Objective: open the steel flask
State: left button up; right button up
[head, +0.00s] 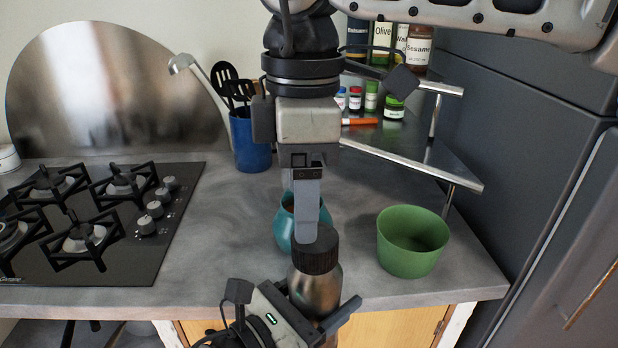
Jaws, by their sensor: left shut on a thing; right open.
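My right gripper (307,228) points down from above and is open. Its near finger overlaps the upper left of the cap in the picture. I cannot tell whether it touches the cap.
A teal pot (284,228) stands just behind the flask, partly hidden. A green bowl (412,252) is to the right. A gas hob (120,262) fills the left, a blue utensil holder (250,145) stands behind, and a steel shelf (440,165) holds jars at the back right.

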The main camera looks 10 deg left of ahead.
jog(key=shift+w+d+r+m, duration=0.2)
jog(key=shift+w+d+m, duration=0.1)
jog(key=shift+w+f, duration=0.1)
jog(key=shift+f, duration=0.1)
send_over(316, 297)
jog(key=w+a, duration=0.1)
jog(key=w, duration=0.3)
jog(key=f, duration=0.7)
jog(key=shift+s+a+f, duration=0.2)
jog(key=shift+s, duration=0.05)
